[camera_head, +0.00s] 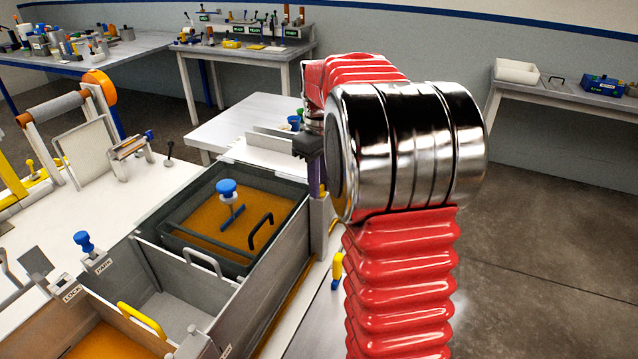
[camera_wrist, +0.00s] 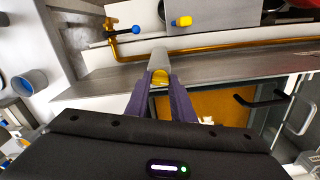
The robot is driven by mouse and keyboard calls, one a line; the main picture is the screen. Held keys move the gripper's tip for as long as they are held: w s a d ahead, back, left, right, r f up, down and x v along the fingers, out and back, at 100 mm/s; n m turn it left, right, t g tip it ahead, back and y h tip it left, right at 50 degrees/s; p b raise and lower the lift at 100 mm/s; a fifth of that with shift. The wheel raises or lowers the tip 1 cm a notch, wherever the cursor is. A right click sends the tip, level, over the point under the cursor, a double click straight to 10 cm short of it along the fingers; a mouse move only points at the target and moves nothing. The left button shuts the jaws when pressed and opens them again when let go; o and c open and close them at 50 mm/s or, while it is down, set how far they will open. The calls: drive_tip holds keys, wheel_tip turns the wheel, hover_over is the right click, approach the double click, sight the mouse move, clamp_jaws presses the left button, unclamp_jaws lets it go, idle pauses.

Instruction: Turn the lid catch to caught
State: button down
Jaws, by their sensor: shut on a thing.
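My gripper (camera_head: 315,183) is at the far right corner of the resin bath (camera_head: 205,277), its purple fingers pointing down.
A blue T-handled piece (camera_head: 227,188) stands over the resin. A blue-knobbed lever (camera_head: 84,241) is at the bath's left side, near plates marked LOCK and PARK. In the wrist view, a brass pipe (camera_wrist: 112,38) with a blue handle (camera_wrist: 135,29) runs close beyond my fingertips.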

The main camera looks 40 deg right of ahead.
drive_tip(key=m, duration=1.3)
drive_tip(key=shift+s+m, duration=0.1)
drive_tip(key=shift+m, duration=0.3)
drive_tip(key=c, duration=1.5)
unclamp_jaws()
wheel_tip(320, 180, up, 14)
drive_tip(key=shift+f, duration=0.1)
